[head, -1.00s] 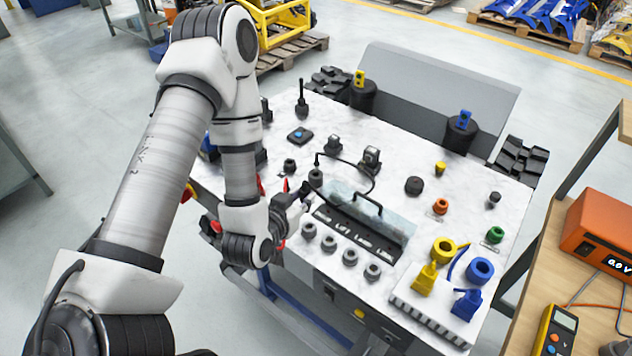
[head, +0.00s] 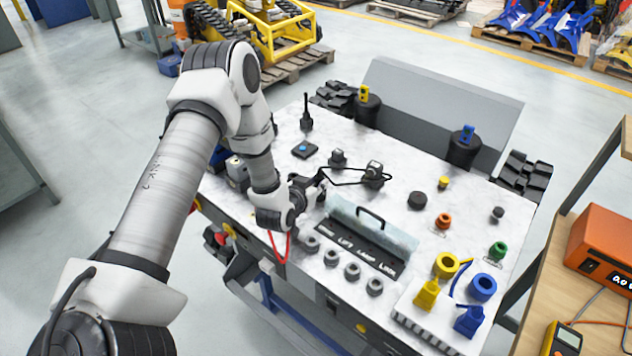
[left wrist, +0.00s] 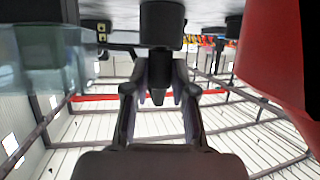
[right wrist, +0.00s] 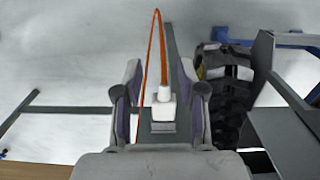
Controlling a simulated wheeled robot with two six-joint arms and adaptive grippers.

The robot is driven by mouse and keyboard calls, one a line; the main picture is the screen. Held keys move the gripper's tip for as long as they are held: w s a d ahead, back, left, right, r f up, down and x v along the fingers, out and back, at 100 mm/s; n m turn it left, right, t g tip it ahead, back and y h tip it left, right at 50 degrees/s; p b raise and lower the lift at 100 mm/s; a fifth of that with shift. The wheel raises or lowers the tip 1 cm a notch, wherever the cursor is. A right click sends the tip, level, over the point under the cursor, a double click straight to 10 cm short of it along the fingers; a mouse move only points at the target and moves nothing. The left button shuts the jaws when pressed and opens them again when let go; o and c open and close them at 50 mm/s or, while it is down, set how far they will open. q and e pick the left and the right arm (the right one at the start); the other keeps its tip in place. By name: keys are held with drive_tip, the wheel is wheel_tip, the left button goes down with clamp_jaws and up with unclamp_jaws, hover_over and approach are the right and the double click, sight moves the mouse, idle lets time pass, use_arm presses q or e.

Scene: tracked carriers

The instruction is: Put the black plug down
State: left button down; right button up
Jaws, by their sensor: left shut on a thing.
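The black plug (left wrist: 163,24) is between the fingers of my left gripper (left wrist: 160,85) in the left wrist view, and the gripper is shut on it. In the head view my left gripper (head: 318,186) is low over the table, just left of the clear-covered block, and mostly hides the plug. A thin black cable (head: 345,183) runs from there to a small black housing (head: 374,172). I cannot tell whether the plug touches the table. My right gripper (right wrist: 162,100) is open in the right wrist view, its fingers apart.
The clear-covered block (head: 400,238) with a black handle stands right of the gripper. Several grey rings (head: 331,257) line its front. A white ribbed tray (head: 440,330) with yellow and blue parts is at front right. Bare tabletop (head: 330,125) lies behind. A white piece (right wrist: 163,108) with an orange cord shows in the right wrist view.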

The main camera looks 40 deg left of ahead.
use_arm(q)
drive_tip(key=shift+s, duration=0.1)
drive_tip(key=shift+f+b, duration=0.3)
drive_tip(key=shift+b, duration=0.05)
drive_tip(key=c, duration=1)
unclamp_jaws()
drive_tip(key=shift+o, duration=0.2)
drive_tip(key=shift+r+p, duration=0.3)
drive_tip(key=shift+r, duration=0.05)
drive_tip(key=v, duration=1.2)
drive_tip(key=shift+b, duration=0.3)
drive_tip(key=shift+d, duration=0.1)
